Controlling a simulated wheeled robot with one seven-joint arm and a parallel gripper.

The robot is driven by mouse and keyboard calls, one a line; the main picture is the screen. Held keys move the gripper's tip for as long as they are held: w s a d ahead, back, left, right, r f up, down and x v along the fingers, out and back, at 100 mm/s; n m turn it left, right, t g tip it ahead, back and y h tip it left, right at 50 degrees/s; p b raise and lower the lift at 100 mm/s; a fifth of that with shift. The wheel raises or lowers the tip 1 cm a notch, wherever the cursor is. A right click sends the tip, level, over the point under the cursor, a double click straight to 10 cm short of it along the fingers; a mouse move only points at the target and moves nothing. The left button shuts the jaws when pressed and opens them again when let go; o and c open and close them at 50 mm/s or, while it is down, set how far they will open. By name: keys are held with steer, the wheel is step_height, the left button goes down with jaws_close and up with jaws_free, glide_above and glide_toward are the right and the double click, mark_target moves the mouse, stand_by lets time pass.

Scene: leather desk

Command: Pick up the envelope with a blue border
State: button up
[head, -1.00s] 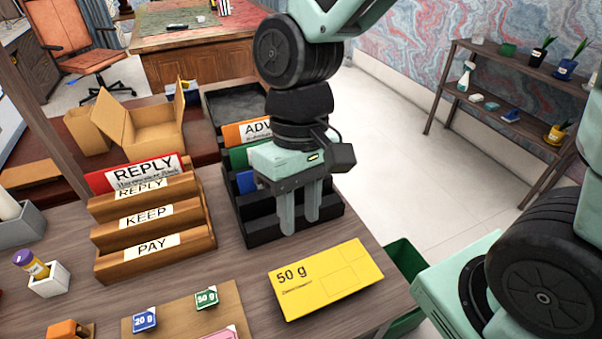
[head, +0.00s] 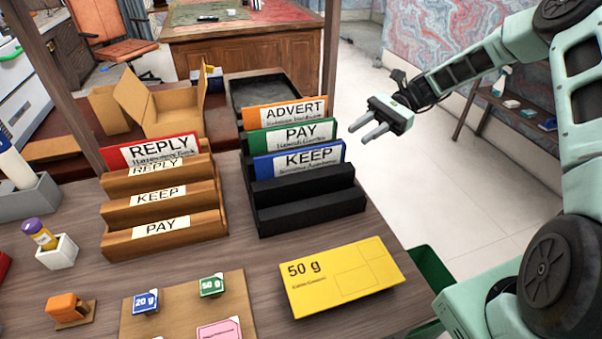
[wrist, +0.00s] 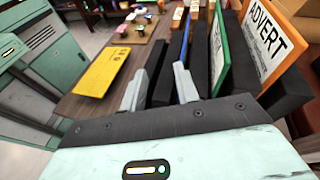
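The envelope with a blue border (head: 300,161) is marked KEEP and stands upright in the black stepped rack (head: 312,212), in front of the green-bordered PAY envelope (head: 290,137) and the orange-bordered ADVERT envelope (head: 285,113). My gripper (head: 357,134) is open and empty, to the right of the rack and apart from the envelopes in the head view. In the wrist view its two fingers (wrist: 160,70) are spread with nothing held between them.
A wooden rack (head: 160,235) with REPLY, KEEP and PAY labels holds a red-bordered REPLY envelope (head: 152,150). A yellow 50 g envelope (head: 340,278) lies flat in front.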

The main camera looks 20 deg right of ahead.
steer(key=w+d+f+m+t+y, duration=0.2)
steer(key=d+f+m+t+y, duration=0.15)
steer(key=d, duration=0.75)
steer(key=p, duration=0.2)
glide_toward(338, 144)
steer(key=a, duration=0.4)
steer(key=shift+m, duration=0.35)
steer(key=shift+a+f+p, duration=0.15)
steer(key=shift+a+p, duration=0.5)
steer(key=shift+a, duration=2.35)
steer(key=shift+c, duration=0.3)
jaws_close()
